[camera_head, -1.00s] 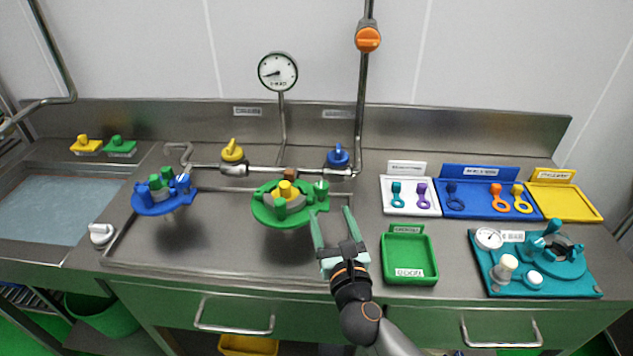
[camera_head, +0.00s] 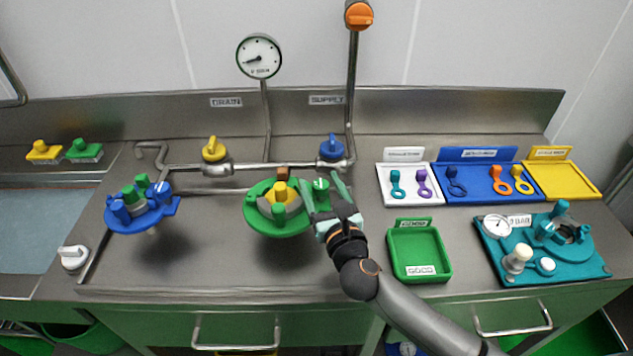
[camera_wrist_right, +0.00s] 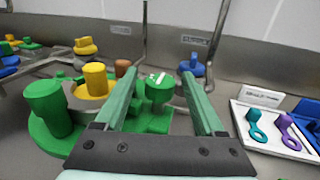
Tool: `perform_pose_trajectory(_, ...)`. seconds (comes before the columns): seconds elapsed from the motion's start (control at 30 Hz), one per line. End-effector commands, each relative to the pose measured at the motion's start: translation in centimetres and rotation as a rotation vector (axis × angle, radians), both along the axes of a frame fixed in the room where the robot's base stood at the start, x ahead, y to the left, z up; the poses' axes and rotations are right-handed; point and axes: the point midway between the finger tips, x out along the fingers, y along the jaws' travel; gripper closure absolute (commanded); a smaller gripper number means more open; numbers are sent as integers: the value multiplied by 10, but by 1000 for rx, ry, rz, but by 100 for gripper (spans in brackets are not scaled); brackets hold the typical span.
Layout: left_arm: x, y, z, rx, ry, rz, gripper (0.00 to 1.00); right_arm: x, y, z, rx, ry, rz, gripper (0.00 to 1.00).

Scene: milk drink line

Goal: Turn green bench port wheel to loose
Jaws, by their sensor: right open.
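The green bench port (camera_head: 262,222) is a round green plate with a yellow knob (camera_head: 280,192) at its middle and green knobs around it. Its green wheel (camera_head: 321,187) with a white mark on top stands at the plate's right side. My right gripper (camera_head: 319,180) is open, its two pale green fingers on either side of the wheel. In the right wrist view the wheel (camera_wrist_right: 160,88) stands between the open fingers, with gaps visible on both sides. Whether the fingers touch it cannot be told. My left gripper is not in view.
A blue port (camera_head: 145,218) stands at left. Yellow (camera_head: 214,150) and blue (camera_head: 331,148) valves sit on the pipe behind. A green tray (camera_head: 420,230) is to the right, beside a teal gauge board (camera_head: 500,265). Trays with ring tools lie behind them.

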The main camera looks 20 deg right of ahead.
Motion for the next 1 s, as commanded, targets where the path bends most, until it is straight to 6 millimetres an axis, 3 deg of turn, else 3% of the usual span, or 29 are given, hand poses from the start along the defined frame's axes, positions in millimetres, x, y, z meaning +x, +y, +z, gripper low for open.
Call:
perform_pose_trajectory(0.2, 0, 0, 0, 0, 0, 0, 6, 0, 0, 0, 0, -1, 0, 30)
perform_pose_trajectory(0.8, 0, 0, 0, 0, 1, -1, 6, 0, 0, 0, 0, 0, 0, 98)
perform_pose_trajectory(1.0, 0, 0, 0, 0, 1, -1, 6, 0, 0, 0, 0, 0, 0, 100)
